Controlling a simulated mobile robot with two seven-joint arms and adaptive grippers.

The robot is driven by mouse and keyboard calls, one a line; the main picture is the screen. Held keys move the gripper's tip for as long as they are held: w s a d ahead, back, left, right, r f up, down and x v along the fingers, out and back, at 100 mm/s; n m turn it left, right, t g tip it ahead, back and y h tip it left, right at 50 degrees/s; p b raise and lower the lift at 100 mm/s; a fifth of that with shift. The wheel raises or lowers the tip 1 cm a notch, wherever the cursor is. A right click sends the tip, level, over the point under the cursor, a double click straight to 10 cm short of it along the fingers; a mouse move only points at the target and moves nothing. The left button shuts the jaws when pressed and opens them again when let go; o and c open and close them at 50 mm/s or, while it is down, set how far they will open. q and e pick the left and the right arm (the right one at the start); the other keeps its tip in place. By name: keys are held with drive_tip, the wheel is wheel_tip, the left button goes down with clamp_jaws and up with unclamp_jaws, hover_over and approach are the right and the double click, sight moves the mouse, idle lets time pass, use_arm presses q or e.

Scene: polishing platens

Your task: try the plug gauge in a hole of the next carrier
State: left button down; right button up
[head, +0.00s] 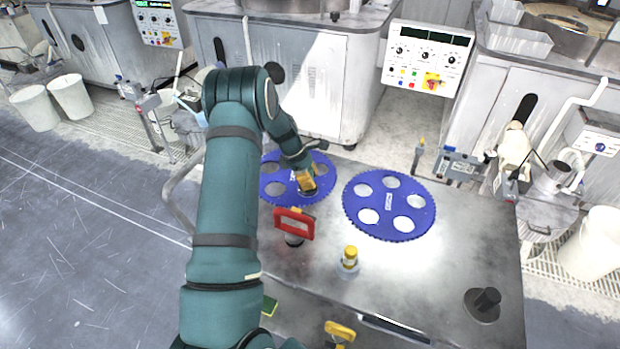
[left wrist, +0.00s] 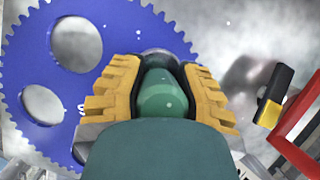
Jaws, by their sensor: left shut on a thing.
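Two blue toothed carriers with round holes lie side by side on the metal table. The left carrier (head: 274,200) is partly hidden by my left arm; the right carrier (head: 388,222) lies clear. My left gripper (head: 307,186) is low at the left carrier's right part. In the left wrist view its yellow fingers (left wrist: 158,82) are shut around a green handle (left wrist: 163,96), which I take for the plug gauge. A metallic rim shows past the fingertips, near the carrier's edge (left wrist: 118,50). Whether the gauge's end is in a hole is hidden. My right gripper is not in view.
A red-handled tool (head: 294,222) stands close in front of the left carrier. A yellow-topped piece (head: 349,260) and a dark knobbed disc (head: 482,304) stand on the table (head: 420,285). The table between them is clear. Machines stand behind.

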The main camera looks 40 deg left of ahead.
use_arm(q)
drive_tip(key=shift+f, duration=0.3)
drive_tip(key=c, duration=0.7)
unclamp_jaws()
drive_tip(key=v, duration=1.2)
drive_tip(key=shift+s, duration=0.1)
